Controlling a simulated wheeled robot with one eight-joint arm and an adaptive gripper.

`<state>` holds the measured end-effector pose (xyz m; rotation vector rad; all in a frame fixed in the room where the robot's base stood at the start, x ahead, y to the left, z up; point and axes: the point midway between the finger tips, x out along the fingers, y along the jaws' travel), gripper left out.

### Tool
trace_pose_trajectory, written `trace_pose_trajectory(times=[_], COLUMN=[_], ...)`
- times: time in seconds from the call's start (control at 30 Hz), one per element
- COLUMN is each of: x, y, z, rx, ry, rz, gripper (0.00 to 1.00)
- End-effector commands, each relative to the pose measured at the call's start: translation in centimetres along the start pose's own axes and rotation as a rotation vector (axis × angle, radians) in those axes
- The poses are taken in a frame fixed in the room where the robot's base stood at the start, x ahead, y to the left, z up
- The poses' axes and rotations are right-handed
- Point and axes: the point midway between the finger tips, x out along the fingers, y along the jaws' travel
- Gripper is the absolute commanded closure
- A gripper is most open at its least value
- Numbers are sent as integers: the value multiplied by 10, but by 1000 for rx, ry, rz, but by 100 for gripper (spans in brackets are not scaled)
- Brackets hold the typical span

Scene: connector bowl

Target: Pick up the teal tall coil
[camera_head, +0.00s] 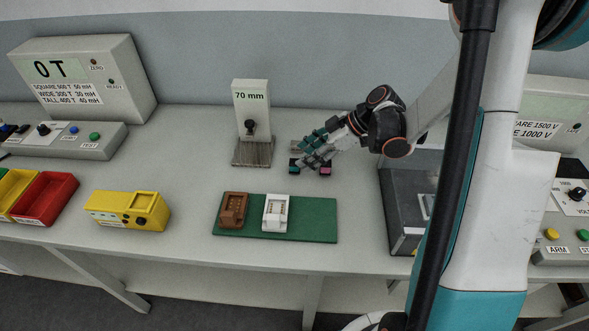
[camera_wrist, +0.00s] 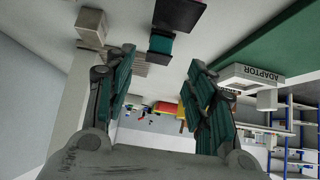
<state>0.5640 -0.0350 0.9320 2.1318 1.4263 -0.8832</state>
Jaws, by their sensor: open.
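The teal coil (camera_head: 294,163) is a small block with dark ends. It stands on the table in front of the 70 mm stand, partly hidden by my gripper. In the wrist view the teal coil (camera_wrist: 160,44) shows upside down, just beyond the gap between my fingertips. My gripper (camera_head: 308,154) is open and empty, reaching in from the right, close to the coil. In the wrist view its two teal-padded fingers (camera_wrist: 163,62) are apart. I cannot tell whether either finger touches the coil. A pink coil (camera_head: 325,170) stands right beside it, also partly hidden.
The 70 mm stand (camera_head: 251,112) is close behind the coils. A green mat (camera_head: 306,229) in front bears a brown holder (camera_head: 233,209) and a white adaptor (camera_head: 276,213). A clear-sided box (camera_head: 405,205) is to the right. The table between yellow device (camera_head: 128,209) and stand is free.

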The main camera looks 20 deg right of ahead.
Motion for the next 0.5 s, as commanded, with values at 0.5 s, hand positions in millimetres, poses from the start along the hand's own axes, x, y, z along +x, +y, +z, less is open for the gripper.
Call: trace_pose_trajectory(times=[0.5], x=[51], y=[3], z=[3], rx=[-1], ry=[0], rz=[-1], gripper=[50])
